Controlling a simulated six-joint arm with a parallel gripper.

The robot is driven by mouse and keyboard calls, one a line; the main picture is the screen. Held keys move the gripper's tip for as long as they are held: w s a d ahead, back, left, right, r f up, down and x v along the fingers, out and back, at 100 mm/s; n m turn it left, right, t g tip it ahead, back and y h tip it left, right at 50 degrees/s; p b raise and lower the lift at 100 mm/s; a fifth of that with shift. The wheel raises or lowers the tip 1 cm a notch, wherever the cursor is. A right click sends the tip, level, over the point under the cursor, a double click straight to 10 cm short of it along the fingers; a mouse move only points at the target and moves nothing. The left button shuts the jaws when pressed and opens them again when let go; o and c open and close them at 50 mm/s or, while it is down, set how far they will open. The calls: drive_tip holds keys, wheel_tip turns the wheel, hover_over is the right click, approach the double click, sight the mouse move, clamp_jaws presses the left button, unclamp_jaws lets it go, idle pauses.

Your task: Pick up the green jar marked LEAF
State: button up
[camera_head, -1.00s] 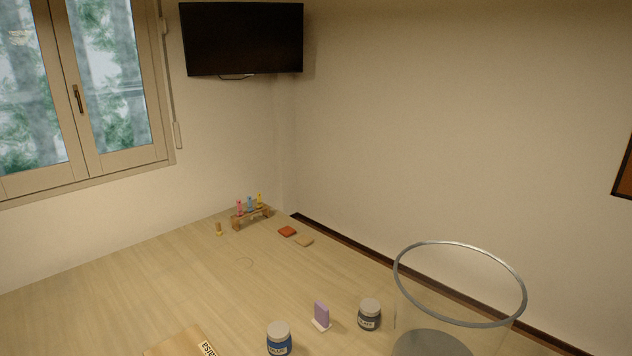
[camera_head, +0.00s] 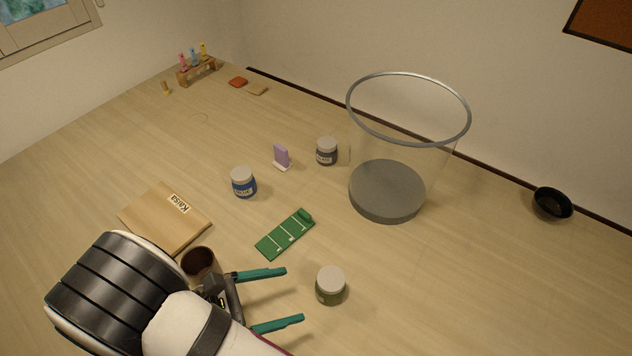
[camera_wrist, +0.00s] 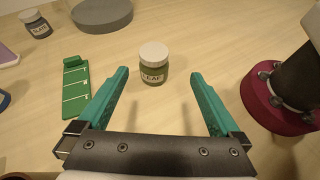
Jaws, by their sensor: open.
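The green jar marked LEAF (camera_head: 330,287) stands upright on the table, with a pale lid. In the wrist view the jar (camera_wrist: 153,68) shows its label, ahead of and between the fingertips. My gripper (camera_head: 294,297) is open and empty, its two teal fingers pointing toward the jar from the left in the head view. The gripper also shows in the wrist view (camera_wrist: 159,72). The jar appears just beyond the fingertips, and I see no contact.
A green ruled board (camera_head: 284,236), a blue-labelled jar (camera_head: 243,184), a dark-labelled jar (camera_head: 326,152) and a purple card in a stand (camera_head: 282,157) lie behind. A clear cylinder with grey base (camera_head: 387,192) stands further back. A Kaisa board (camera_head: 160,212) and brown cup (camera_head: 199,262) are left.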

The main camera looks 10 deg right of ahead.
sight(340, 277)
drive_tip(key=w+d+f, duration=0.1)
drive_tip(key=d+f, duration=0.1)
drive_tip(key=d, duration=0.2)
drive_tip(key=w+d+f+n+t, duration=0.1)
drive_tip(key=w+d+f, duration=0.1)
drive_tip(key=d+f, duration=0.1)
drive_tip(key=w+d+f+n, duration=0.1)
drive_tip(key=d+f, duration=0.1)
drive_tip(key=d, duration=0.3)
drive_tip(key=shift+w+d+f, duration=0.2)
drive_tip(key=shift+w+d, duration=0.05)
drive_tip(key=shift+w, duration=0.15)
clamp_jaws()
